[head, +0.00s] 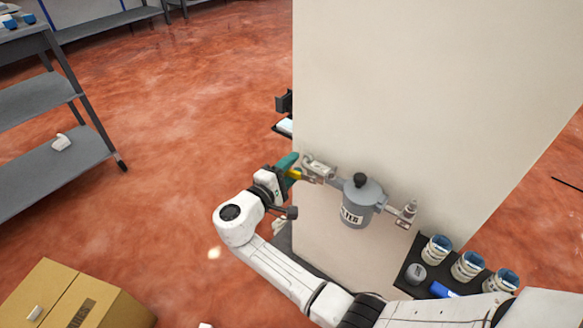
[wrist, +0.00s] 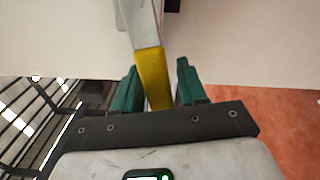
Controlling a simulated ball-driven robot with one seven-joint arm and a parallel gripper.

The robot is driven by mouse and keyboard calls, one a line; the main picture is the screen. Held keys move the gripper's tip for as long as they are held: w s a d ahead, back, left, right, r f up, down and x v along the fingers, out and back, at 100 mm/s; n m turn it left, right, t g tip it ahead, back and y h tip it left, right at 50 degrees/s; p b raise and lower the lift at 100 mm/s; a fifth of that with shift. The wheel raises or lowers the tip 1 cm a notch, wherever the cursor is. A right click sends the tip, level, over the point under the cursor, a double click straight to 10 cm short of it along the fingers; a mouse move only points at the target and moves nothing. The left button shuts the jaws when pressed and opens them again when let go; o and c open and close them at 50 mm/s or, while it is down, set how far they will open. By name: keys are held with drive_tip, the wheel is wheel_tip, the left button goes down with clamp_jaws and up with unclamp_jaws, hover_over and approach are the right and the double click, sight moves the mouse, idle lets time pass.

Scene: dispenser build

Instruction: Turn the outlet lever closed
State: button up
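The lever is a grey metal arm with a yellow grip (head: 294,174) on the left of a grey filter housing (head: 357,203) mounted on a pale wall. In the wrist view the yellow grip (wrist: 153,78) runs down between the green fingers of my gripper (wrist: 157,88). A narrow gap shows between the grip and the right finger, and the left finger is close beside it. My gripper (head: 288,168) is open around the grip in the head view. The valve body (head: 319,167) joins the housing's left side.
A second metal fitting (head: 406,212) sticks out right of the housing. A black shelf (head: 406,271) at lower right holds white cups (head: 437,250) and a blue item (head: 443,290). A cardboard box (head: 80,295) and grey shelving (head: 50,170) stand left, with open red floor between.

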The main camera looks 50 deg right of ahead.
sight(297, 179)
clamp_jaws()
drive_tip(key=shift+f+p, duration=0.1)
drive_tip(key=shift+p, duration=0.2)
idle(0.3)
drive_tip(key=n+p, duration=0.1)
drive_tip(key=f+n+p, duration=0.1)
drive_tip(key=n, duration=0.1)
drive_tip(key=shift+s+f, duration=0.15)
drive_tip(key=shift+s, duration=0.25)
drive_tip(key=n+p, duration=0.1)
drive_tip(key=s+f+n+p, duration=0.1)
drive_tip(key=shift+f+n+p, duration=0.2)
drive_tip(key=shift+n+p, duration=0.1)
drive_tip(key=shift+n, duration=0.1)
drive_tip(key=s+f+n+p, duration=0.3)
drive_tip(key=s+n+p, duration=0.2)
drive_tip(key=n+p, duration=0.2)
drive_tip(key=shift+s+n+p, duration=0.3)
drive_tip(key=shift+n+p, duration=0.1)
drive_tip(key=shift+n, duration=0.9)
drive_tip(key=shift+d, duration=0.1)
drive_tip(key=shift+o, duration=0.9)
unclamp_jaws()
